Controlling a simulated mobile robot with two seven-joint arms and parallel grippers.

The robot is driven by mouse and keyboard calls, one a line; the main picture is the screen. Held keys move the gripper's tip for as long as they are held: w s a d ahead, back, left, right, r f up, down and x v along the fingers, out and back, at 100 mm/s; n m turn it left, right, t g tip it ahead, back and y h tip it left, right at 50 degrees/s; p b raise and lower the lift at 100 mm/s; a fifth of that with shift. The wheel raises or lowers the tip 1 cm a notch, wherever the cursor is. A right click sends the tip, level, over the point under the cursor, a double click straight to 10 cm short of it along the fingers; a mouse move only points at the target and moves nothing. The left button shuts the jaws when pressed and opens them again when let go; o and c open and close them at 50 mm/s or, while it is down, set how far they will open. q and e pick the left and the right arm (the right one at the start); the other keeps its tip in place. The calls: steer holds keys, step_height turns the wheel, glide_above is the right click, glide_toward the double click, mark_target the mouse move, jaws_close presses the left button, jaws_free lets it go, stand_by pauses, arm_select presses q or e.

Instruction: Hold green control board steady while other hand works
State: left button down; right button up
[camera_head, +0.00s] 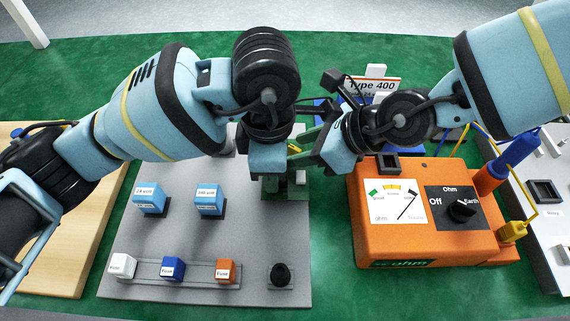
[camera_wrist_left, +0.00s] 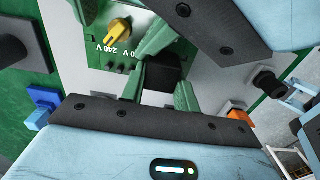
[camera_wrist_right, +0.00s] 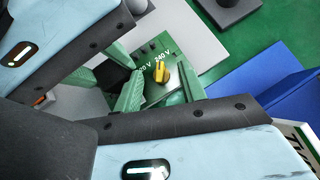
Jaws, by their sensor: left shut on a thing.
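The green control board (camera_wrist_right: 152,55) has a yellow knob (camera_wrist_right: 160,72) and "240 V" lettering. In the head view it is mostly hidden behind the grippers. The board also shows in the left wrist view (camera_wrist_left: 110,52), with its yellow knob (camera_wrist_left: 117,29). A black block (camera_wrist_left: 165,72) sits beside the lettering. My left gripper (camera_head: 270,165) is shut on the board, its green fingers around the block area. My right gripper (camera_head: 322,148) is close beside it, its fingers at the same end of the board. I cannot tell whether the right fingers touch or hold anything.
A grey panel (camera_head: 195,240) carries blue, white and orange blocks and a black knob (camera_head: 280,275). An orange ohm meter (camera_head: 385,235) with probes stands right. A "Type 400" sign (camera_head: 375,86) and blue parts are behind the right gripper. The two arms are close together.

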steer(key=shift+v, duration=2.55)
